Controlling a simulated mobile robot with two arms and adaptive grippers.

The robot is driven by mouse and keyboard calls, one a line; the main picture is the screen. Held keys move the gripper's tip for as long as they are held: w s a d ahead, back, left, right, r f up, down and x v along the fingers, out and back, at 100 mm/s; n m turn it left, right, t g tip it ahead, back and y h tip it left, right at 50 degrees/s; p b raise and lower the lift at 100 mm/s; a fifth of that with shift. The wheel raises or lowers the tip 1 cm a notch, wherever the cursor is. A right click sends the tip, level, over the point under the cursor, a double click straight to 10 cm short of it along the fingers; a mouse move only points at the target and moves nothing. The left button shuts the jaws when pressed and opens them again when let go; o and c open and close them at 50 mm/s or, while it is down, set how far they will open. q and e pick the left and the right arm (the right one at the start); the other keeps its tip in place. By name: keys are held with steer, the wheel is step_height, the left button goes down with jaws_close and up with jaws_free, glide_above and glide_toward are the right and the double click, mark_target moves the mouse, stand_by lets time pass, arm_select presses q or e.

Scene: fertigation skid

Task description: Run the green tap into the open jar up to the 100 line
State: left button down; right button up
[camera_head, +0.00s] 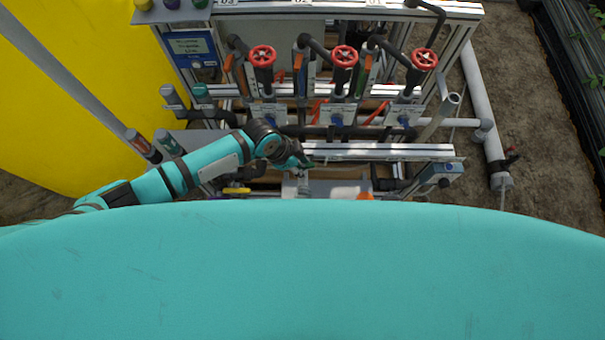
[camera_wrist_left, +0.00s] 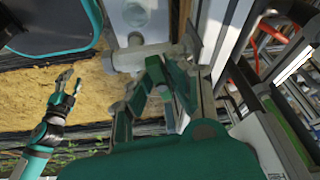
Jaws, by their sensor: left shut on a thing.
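My left gripper (camera_head: 306,163) reaches in over the front rail of the skid. In the left wrist view its fingers (camera_wrist_left: 160,88) are closed around a small green piece, apparently the green tap's handle (camera_wrist_left: 155,71), on a grey pipe fitting (camera_wrist_left: 128,60). A pale vessel with a round opening (camera_wrist_left: 137,14) lies beyond the fitting; it may be the open jar. Its level and the 100 line cannot be read. My right gripper (camera_wrist_left: 66,97) shows in the left wrist view, open and empty, away from the tap.
Red handwheels (camera_head: 343,56) on dark pipes stand behind the rail (camera_head: 385,150). A yellow handle (camera_head: 237,190) and an orange piece (camera_head: 365,196) sit low at the front. A yellow tank (camera_head: 90,80) is at left. Bare soil (camera_head: 530,120) lies at right.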

arm_select(q)
steer(key=shift+s+r+n+p, duration=0.1)
steer(key=shift+r+n+p, duration=0.05)
steer(key=shift+n+p, duration=0.4)
steer(key=shift+n+t, duration=0.25)
steer(key=shift+t, duration=0.05)
arm_select(e)
steer(key=shift+r, duration=0.9)
arm_select(q)
steer(key=shift+s+r+n+p, duration=0.1)
steer(key=shift+r+n+p, duration=0.05)
steer(key=shift+n+p, duration=0.55)
steer(key=shift+d+n+t+p, duration=0.1)
steer(key=shift+n+t+p, duration=0.2)
steer(key=shift+p, duration=0.15)
steer(key=shift+f+n+y, duration=0.25)
steer(key=shift+n+y, duration=0.05)
steer(key=shift+y, duration=0.1)
arm_select(e)
step_height(320, 180, up, 3)
steer(key=shift+f, duration=0.2)
